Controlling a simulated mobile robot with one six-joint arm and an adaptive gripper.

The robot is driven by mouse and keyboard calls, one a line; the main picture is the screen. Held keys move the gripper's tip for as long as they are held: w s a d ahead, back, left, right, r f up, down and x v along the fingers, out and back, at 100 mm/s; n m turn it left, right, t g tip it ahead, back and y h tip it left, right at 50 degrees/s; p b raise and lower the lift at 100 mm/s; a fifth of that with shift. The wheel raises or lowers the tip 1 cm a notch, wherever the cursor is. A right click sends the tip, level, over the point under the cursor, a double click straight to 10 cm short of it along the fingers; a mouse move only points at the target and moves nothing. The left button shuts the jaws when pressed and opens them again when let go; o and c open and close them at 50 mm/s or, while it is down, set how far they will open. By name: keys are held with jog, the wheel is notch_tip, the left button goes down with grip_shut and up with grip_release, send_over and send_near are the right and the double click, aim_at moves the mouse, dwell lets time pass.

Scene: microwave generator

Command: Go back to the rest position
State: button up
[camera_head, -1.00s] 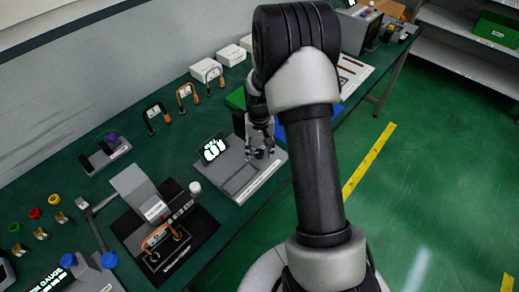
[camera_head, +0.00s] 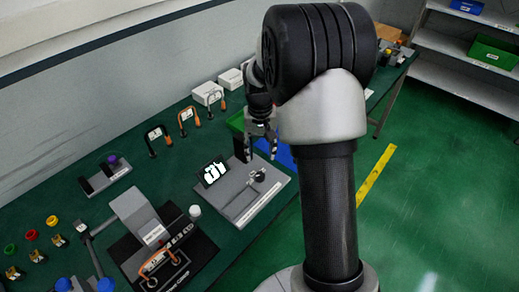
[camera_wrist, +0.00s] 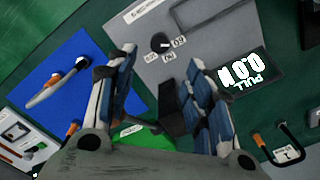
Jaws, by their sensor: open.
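My gripper (camera_head: 262,143) is raised behind and above the grey pull gauge (camera_head: 240,206), with its fingers apart and pointing down. In the wrist view my gripper (camera_wrist: 163,60) is open, with nothing between its fingers. The gauge's dark display (camera_wrist: 240,78) reads near zero beside the word PULL. A small metallic part or knob (camera_head: 257,176) shows on the gauge's top, clear of my fingers. My upper arm hides part of the bench behind.
A blue mat (camera_wrist: 68,62) carries an orange-and-grey tool. Orange-ended handles (camera_head: 186,115) and white boxes (camera_head: 208,92) stand along the wall. A black fixture (camera_head: 180,255) is at the front. The floor at right is clear.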

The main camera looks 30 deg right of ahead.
jog(key=s+a+r+n+t, duration=0.1)
jog(key=s+a+r, duration=0.35)
jog(key=r, duration=0.25)
jog(key=s+a+r+n+t, duration=0.1)
jog(key=s+a+r, duration=0.3)
jog(key=s+r, duration=0.25)
jog(key=s+a+r+n+t, duration=0.1)
jog(key=s+a, duration=0.1)
jog(key=s, duration=0.5)
jog(key=s+a+r+n+t, duration=0.1)
jog(key=s+a+r, duration=0.1)
jog(key=s, duration=0.5)
jog(key=shift+s+a+r+n+t, duration=0.2)
jog(key=shift+a+r+n+t, duration=0.15)
jog(key=shift+a, duration=0.45)
